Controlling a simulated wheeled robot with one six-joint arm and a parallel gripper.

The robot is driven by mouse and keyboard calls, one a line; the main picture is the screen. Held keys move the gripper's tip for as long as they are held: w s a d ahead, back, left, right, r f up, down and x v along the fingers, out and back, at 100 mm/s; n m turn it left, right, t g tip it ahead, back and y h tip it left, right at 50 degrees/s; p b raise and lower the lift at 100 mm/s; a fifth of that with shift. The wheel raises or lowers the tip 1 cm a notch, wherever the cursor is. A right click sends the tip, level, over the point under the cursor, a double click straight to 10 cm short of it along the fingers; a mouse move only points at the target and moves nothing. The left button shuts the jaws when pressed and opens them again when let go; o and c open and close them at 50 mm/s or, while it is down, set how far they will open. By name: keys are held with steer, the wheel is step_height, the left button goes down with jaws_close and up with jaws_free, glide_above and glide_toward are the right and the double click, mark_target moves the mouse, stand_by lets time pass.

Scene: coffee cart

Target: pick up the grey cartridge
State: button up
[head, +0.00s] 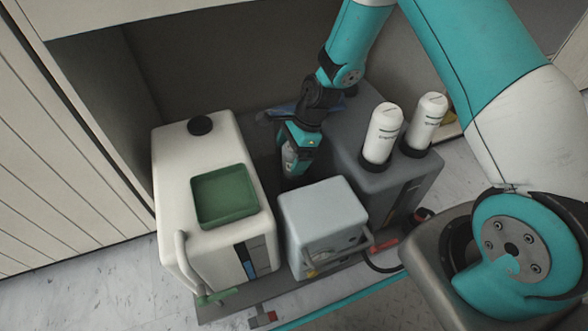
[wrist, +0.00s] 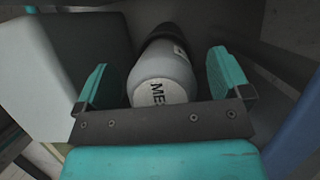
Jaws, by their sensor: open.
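In the wrist view a grey cartridge (wrist: 164,72), a rounded cylinder with a pale lettered end and a dark far part, lies between the two teal fingers of my gripper (wrist: 163,84). The fingers are spread, with a gap visible on each side of it. The near end of the cartridge is close to the dark gripper plate. In the head view my gripper (head: 292,165) points down into the gap behind the light grey box, between the white machine and the dark grey unit. The cartridge cannot be made out clearly there.
The white machine (head: 172,185) with a green tray (head: 196,205) stands left. The light grey box (head: 318,205) is just in front of my gripper. The dark grey unit (head: 402,180) at right carries two white cartridges (head: 383,132). The space around my gripper is tight.

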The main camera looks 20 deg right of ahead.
steer(key=shift+c, duration=0.4)
steer(key=shift+r, duration=0.1)
steer(key=c, duration=1.5)
steer(key=shift+o, duration=0.2)
